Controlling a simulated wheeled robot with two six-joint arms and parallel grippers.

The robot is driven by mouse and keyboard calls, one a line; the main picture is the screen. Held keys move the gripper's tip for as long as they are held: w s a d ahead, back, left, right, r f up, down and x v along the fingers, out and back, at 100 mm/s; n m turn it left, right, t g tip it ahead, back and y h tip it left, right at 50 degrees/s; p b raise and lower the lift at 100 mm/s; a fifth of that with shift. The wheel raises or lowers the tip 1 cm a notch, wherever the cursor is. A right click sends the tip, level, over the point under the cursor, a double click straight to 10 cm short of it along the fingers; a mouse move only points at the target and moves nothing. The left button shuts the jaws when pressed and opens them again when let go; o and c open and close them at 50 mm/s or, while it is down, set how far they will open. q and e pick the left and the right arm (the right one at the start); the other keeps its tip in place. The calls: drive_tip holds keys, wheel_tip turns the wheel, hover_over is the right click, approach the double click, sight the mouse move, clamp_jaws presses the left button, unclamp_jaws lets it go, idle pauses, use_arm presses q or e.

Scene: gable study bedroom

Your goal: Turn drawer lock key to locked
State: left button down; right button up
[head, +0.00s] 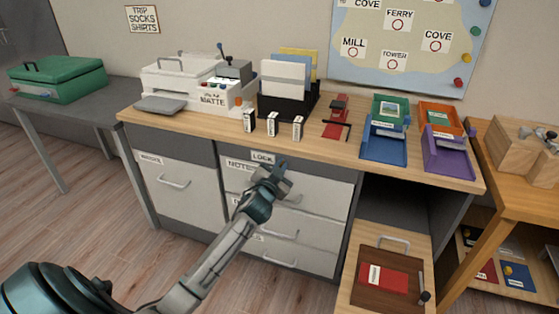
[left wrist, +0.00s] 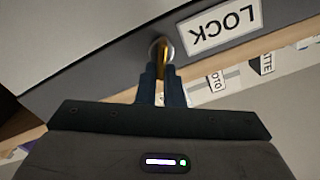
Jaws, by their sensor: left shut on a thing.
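My left gripper (head: 279,170) is at the dark band along the top of the white-fronted drawer unit, just right of the LOCK label (head: 262,157). In the left wrist view, its two fingers (left wrist: 163,80) are shut on a small brass key (left wrist: 165,70) that sits in a round metal lock (left wrist: 158,47). The LOCK label (left wrist: 222,27) appears upside down beside the lock there. The key's turned angle is hard to tell because the fingers cover much of it. In the head view the gripper hides the key. My right gripper is not in view.
White drawers (head: 322,228) lie below the lock and look closed. The wooden counter (head: 215,127) above holds a printer (head: 180,80), small labelled boxes (head: 272,124) and coloured trays (head: 383,142).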

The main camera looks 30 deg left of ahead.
use_arm(q)
drive_tip(key=shift+w+d+f+m+p, duration=0.2)
drive_tip(key=shift+m+p, duration=0.65)
drive_tip(key=shift+m, duration=1.15)
drive_tip(key=shift+s+d+f+m+p, duration=0.15)
drive_tip(key=shift+f+m+p, duration=0.45)
drive_tip(key=shift+m, duration=1.4)
drive_tip(key=shift+w+d+m+p, duration=0.1)
drive_tip(key=shift+m+p, duration=0.95)
drive_tip(key=shift+m, duration=0.95)
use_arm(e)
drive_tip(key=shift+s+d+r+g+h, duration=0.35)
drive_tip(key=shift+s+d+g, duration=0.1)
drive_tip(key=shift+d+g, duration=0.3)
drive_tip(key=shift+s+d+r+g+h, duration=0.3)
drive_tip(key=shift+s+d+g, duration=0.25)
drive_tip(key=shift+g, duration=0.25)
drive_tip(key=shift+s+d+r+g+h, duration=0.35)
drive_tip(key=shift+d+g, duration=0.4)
use_arm(q)
drive_tip(key=c, duration=1.6)
unclamp_jaws()
drive_tip(key=shift+o, duration=0.2)
